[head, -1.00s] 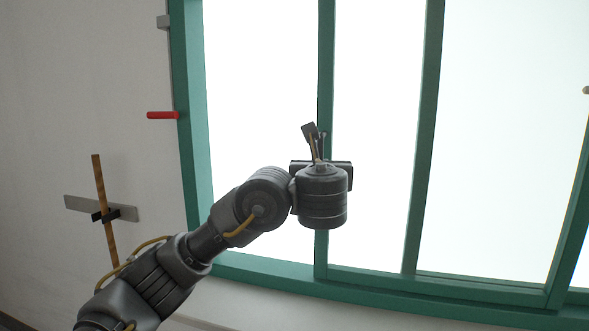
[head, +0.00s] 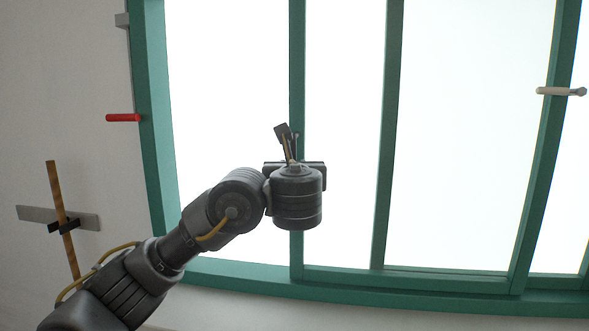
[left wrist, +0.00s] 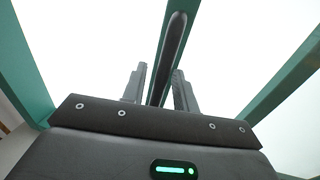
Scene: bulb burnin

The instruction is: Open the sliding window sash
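The window has a green frame (head: 157,150) with bright white panes. A green upright bar (head: 297,60) stands behind my left gripper (head: 288,140), which is raised in front of the window. In the left wrist view, a dark bar-shaped handle (left wrist: 172,50) runs along a green upright. The fingers of my left gripper (left wrist: 159,85) stand apart, one on each side of this handle, with a gap showing at least on the left. In the head view, my gripper body hides most of the handle. My right gripper is not in view.
A red lever (head: 123,118) sticks out left of the frame. A white handle (head: 560,91) is on the right upright. A wooden stick (head: 54,190) crosses a grey plate (head: 35,214) on the left wall. A pale sill (head: 240,303) runs below the window.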

